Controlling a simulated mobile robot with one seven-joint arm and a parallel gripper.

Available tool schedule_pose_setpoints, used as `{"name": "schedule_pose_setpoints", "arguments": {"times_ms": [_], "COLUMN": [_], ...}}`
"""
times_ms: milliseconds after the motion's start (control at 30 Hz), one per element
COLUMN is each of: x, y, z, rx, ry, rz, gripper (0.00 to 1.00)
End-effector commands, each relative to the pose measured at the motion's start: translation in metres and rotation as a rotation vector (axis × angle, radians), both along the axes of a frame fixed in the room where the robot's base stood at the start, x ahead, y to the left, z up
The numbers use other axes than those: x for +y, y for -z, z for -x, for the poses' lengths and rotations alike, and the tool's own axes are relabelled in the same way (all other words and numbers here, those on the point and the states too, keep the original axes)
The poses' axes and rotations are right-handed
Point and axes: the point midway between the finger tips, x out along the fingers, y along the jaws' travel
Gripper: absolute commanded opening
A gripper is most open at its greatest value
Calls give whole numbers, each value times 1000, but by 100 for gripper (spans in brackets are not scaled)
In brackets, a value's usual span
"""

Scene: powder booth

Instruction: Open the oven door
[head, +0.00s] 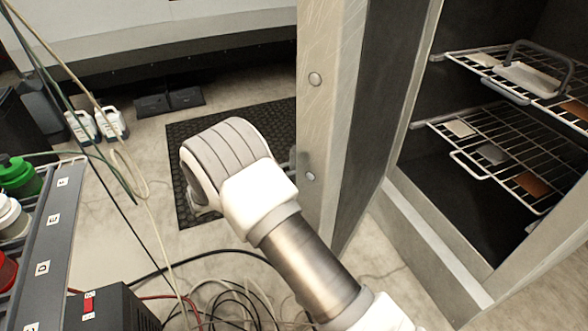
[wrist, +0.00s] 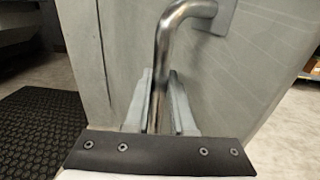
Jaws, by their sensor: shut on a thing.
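The oven door (head: 327,115) stands open in the head view, its bolted edge facing me and its dark inner side toward the oven (head: 420,215). In the wrist view, the door's grey outer face (wrist: 95,50) carries a bent round metal handle (wrist: 175,25). My gripper (wrist: 161,85) is shut on the handle's straight bar, one finger on each side. In the head view my wrist is left of the door edge, and the fingers and handle are mostly hidden.
Wire racks (head: 500,160) holding small flat panels and a handled piece are inside the oven. A black ribbed mat (head: 185,135) lies left of the door. Cables (head: 235,290) cross the floor near my arm. A lettered rack (head: 50,235) with coloured-lidded bottles stands at left.

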Motion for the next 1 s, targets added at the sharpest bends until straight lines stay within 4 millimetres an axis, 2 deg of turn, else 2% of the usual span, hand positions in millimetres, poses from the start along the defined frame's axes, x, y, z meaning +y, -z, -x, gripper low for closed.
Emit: {"name": "schedule_pose_setpoints", "arguments": {"times_ms": [33, 167, 467, 567, 767, 1000], "x": [1, 1, 1, 6, 37, 88], "y": [0, 0, 0, 0, 0, 0], "z": [0, 0, 1, 4, 22, 53], "rx": [0, 1, 1, 1, 0, -1], "ry": [-1, -1, 0, -2, -5, -5], "rz": [0, -1, -1, -1, -1, -2], "gripper": [28, 51, 52, 52, 52, 52]}}
